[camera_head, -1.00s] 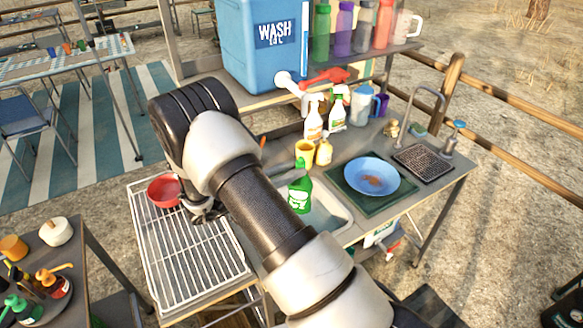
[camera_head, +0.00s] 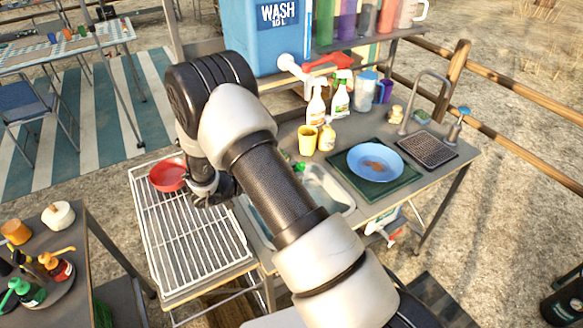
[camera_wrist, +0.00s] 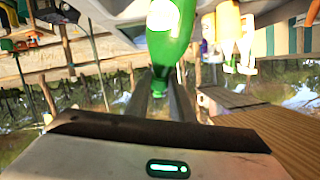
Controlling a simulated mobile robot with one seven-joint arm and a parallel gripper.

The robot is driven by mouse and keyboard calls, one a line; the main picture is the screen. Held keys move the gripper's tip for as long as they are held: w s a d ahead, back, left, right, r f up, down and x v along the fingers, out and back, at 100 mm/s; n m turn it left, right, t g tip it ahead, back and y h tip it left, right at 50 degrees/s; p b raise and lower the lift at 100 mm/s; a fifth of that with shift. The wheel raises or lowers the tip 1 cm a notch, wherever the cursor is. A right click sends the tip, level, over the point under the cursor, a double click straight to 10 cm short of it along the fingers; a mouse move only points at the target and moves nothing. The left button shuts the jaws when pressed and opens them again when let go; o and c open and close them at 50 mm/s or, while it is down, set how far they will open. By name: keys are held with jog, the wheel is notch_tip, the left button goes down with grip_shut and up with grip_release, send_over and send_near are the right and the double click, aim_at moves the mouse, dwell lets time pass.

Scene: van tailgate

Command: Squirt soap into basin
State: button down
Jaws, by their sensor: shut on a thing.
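The green soap bottle (camera_wrist: 170,32) is between the fingers of my gripper (camera_wrist: 165,82), which is shut on it. The wrist picture appears upside down; the bottle's narrow end points toward the bottom of that picture. In the head view only a small green piece of the bottle (camera_head: 299,168) shows past my forearm, by the basin (camera_head: 335,188). My arm covers most of the bottle, part of the basin and my fingers. I cannot tell the nozzle's exact position over the basin, and no soap stream is visible.
A yellow cup (camera_head: 308,140), a yellow bottle (camera_head: 327,138) and spray bottles (camera_head: 341,97) stand behind the basin. A blue plate (camera_head: 376,162) lies to its right. The wire drying rack (camera_head: 190,240) to the left holds a red bowl (camera_head: 168,176); its front is clear.

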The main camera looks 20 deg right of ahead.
jog(key=shift+w+a+f+m+y+b, duration=0.1)
jog(key=shift+f+m+y+b, duration=0.35)
jog(key=shift+f, duration=0.45)
jog(key=shift+w+a+f+m+y+b, duration=0.1)
jog(key=shift+f+m+y+b, duration=0.15)
jog(key=shift+f+y+b, duration=0.5)
notch_tip(320, 180, down, 4)
jog(key=m+t+y+b, duration=0.1)
jog(key=m+y+b, duration=0.1)
jog(key=b, duration=0.2)
jog(key=y+b, duration=0.1)
jog(key=r+m+t+y+b, duration=0.1)
jog(key=y+b, duration=0.1)
jog(key=shift+t, duration=0.3)
jog(key=m+y+b, duration=0.1)
jog(key=b, duration=0.2)
jog(key=shift+d+r+t+b, duration=0.1)
jog(key=shift+r+t+b, duration=0.2)
jog(key=shift+r+t, duration=0.1)
jog(key=shift+s+r+m+y, duration=0.1)
jog(key=shift+m+y, duration=0.2)
jog(key=shift+y, duration=0.1)
jog(key=shift+r, duration=0.15)
